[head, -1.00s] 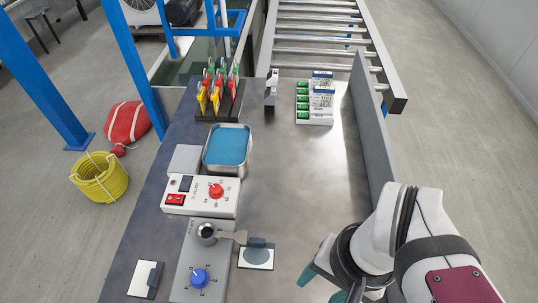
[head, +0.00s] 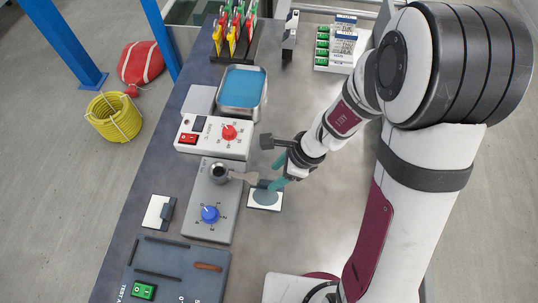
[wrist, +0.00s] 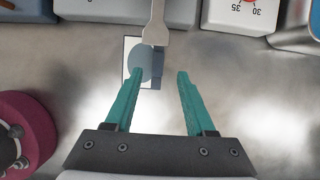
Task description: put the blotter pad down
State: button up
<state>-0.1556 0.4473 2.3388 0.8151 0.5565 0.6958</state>
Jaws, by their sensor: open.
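A white card with a grey-blue round patch (head: 265,197) lies on the bench right of the blue-knob unit. A small dark block (head: 263,184) is at its edge. In the wrist view the card (wrist: 130,58) lies just beyond my left fingertip. A second white plate with a dark raised piece (head: 158,213) lies left of the unit. I cannot tell for sure which of these is the blotter pad. My gripper (head: 278,172) is open, with teal fingers close to the first card. In the wrist view my gripper (wrist: 160,73) holds nothing visible between its fingers.
A white control box (head: 211,138) and blue-filled tray (head: 241,90) stand beyond. A dark panel (head: 178,272) is nearer. Bare bench lies to the right.

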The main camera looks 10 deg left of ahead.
aim_at(270, 182)
jog(key=x, duration=0.4)
jog(key=shift+s+d+f, duration=0.1)
jog(key=shift+d+f, duration=0.05)
jog(key=shift+f, duration=0.05)
grip_shut()
